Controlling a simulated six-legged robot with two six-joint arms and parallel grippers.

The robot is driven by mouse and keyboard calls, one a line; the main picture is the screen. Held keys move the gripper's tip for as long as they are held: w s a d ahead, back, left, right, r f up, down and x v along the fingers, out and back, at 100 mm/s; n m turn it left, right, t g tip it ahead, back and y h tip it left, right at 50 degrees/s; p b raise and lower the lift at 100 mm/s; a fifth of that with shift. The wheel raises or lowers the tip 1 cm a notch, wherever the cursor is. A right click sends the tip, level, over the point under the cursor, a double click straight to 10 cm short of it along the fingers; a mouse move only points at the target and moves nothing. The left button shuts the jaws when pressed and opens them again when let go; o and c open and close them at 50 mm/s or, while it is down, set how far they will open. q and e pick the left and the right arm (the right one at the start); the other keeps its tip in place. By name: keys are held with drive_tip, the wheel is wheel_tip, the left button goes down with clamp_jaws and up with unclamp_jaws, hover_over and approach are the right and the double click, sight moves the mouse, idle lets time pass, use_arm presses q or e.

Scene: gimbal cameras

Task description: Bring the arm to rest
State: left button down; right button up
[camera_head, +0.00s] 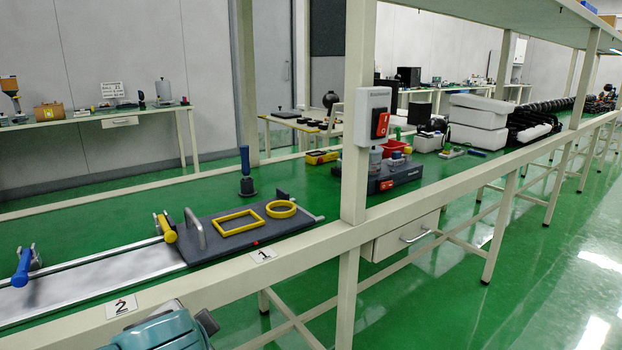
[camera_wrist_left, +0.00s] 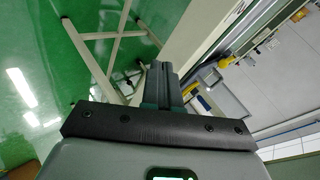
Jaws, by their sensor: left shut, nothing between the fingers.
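My left gripper (camera_wrist_left: 161,86) shows in the left wrist view with its dark fingers together and nothing between them. It is beside the bench edge, with green floor on the left and the bench top on the right. In the head view, a teal part of my arm with a dark tip shows at the bottom edge, in front of the bench beam near the label "2" (camera_head: 122,306). The rest of that arm is cut off by the frame. My right gripper is not in view.
The bench holds a grey plate (camera_head: 205,247) with yellow frames, a blue-handled tool (camera_head: 246,172) and a dark device (camera_head: 395,175). A post (camera_head: 355,110) with a red switch box (camera_head: 375,117) rises from the front beam. Green floor (camera_head: 440,290) in front is clear.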

use_arm(q)
drive_tip(key=s+d+f+n+g+h, duration=0.1)
drive_tip(key=s+d+f+g+h, duration=0.1)
drive_tip(key=f, duration=0.7)
drive_tip(key=s+d+f+g+h, duration=0.1)
drive_tip(key=d+f+g+h, duration=0.15)
drive_tip(key=f, duration=0.75)
drive_tip(key=s+d+f+n+g+h, duration=0.1)
drive_tip(key=s+d+f+g, duration=0.15)
drive_tip(key=f, duration=0.65)
drive_tip(key=s+a+f+n+g+h, duration=0.1)
drive_tip(key=s+f+n, duration=0.4)
drive_tip(key=f, duration=0.4)
drive_tip(key=s+a+f+n+g+h, duration=0.1)
drive_tip(key=s+f+n, duration=0.4)
drive_tip(key=f, duration=0.4)
wheel_tip(320, 180, up, 30)
drive_tip(key=s+m+p, duration=0.1)
drive_tip(key=p, duration=2.9)
drive_tip(key=shift+s+d, duration=0.2)
drive_tip(key=shift+s, duration=0.1)
